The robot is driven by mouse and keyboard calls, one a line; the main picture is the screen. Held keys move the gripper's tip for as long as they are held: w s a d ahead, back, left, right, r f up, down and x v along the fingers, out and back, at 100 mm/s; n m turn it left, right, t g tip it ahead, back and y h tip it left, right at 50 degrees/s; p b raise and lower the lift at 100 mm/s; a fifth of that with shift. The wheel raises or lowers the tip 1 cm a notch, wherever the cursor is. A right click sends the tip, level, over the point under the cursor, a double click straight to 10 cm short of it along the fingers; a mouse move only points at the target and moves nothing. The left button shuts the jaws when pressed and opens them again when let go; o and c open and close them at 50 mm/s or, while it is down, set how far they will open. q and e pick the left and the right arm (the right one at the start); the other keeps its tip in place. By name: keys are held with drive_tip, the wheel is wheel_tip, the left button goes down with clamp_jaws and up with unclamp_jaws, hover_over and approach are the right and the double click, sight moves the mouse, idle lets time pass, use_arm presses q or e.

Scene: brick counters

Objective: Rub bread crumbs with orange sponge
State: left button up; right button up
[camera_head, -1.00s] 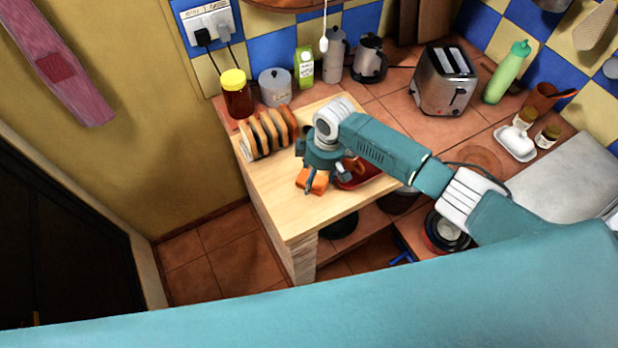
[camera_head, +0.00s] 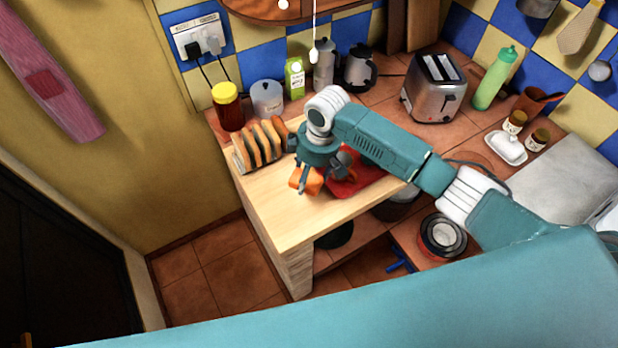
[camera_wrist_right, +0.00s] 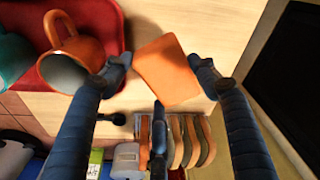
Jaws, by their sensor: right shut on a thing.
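My right gripper (camera_head: 305,183) is over the pale wooden counter top, shut on the orange sponge (camera_head: 311,184). In the right wrist view the sponge (camera_wrist_right: 168,72) is a flat orange block between the fingers of the gripper (camera_wrist_right: 160,66). I cannot tell whether the sponge touches the counter. Sliced bread (camera_head: 259,144) stands in a rack behind and to the left of the sponge; it also shows in the right wrist view (camera_wrist_right: 182,140). I cannot make out any crumbs. My left gripper is not in view.
A red tray (camera_head: 350,188) lies right beside the gripper, with an orange mug (camera_wrist_right: 75,55) on it. A honey jar (camera_head: 228,110), a white pot (camera_head: 267,99) and a toaster (camera_head: 434,90) stand farther back. The wooden counter's front left area (camera_head: 275,212) is clear.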

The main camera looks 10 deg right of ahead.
drive_tip(key=shift+r, duration=0.15)
drive_tip(key=shift+r, duration=1.4)
